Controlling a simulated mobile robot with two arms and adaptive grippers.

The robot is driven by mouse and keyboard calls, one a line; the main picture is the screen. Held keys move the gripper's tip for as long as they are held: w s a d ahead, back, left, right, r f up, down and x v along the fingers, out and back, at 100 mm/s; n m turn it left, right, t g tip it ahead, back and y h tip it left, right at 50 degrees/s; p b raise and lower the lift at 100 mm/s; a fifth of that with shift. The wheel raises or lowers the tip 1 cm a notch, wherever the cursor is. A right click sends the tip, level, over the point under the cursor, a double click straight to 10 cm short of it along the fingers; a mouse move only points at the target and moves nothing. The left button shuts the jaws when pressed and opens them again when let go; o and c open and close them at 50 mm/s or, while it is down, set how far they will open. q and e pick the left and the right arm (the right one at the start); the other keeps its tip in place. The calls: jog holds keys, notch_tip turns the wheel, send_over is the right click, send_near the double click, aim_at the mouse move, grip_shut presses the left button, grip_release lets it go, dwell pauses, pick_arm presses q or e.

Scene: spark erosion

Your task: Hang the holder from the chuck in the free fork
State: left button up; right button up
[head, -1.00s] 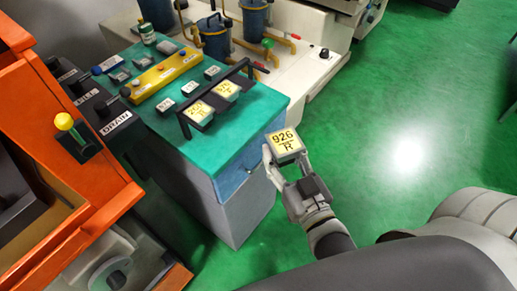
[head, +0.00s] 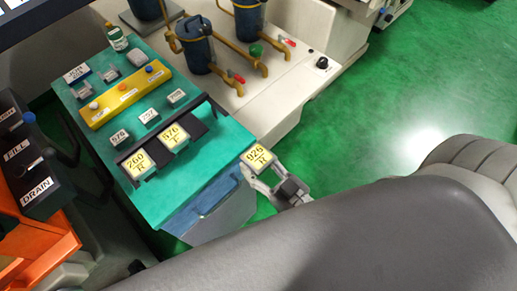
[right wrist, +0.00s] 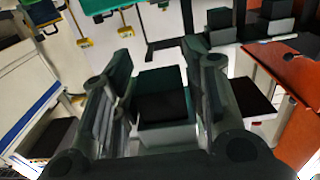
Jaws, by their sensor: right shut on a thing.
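The holder (head: 259,158), with a yellow label reading 926 R, is in my right gripper (head: 259,174). It is beside the right edge of the teal-topped cabinet, apart from the rack. In the right wrist view, the gripper's fingers (right wrist: 162,95) are on both sides of the dark holder block (right wrist: 162,106). A black fork rack (head: 219,108) stands on the cabinet top. Two yellow-labelled holders, 260 R (head: 138,164) and 576 (head: 174,137), hang in it. The fork at its right end looks empty. The chuck cannot be made out. My left gripper is out of view.
The teal cabinet top (head: 205,170) also bears a yellow bar (head: 122,97), small grey blocks (head: 148,115) and a bottle (head: 116,40). Blue filter canisters (head: 197,50) with brass pipes stand behind. A black DRAIN box (head: 38,185) is at left. Green floor is open at right.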

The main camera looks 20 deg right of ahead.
jog(key=shift+w+d, duration=0.15)
jog(key=shift+w, duration=0.1)
jog(key=shift+w+a, duration=0.2)
jog(key=shift+a, duration=0.05)
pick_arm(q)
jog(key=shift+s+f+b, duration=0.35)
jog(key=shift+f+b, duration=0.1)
pick_arm(e)
jog(key=shift+x, duration=2.55)
jog(key=shift+a, duration=0.15)
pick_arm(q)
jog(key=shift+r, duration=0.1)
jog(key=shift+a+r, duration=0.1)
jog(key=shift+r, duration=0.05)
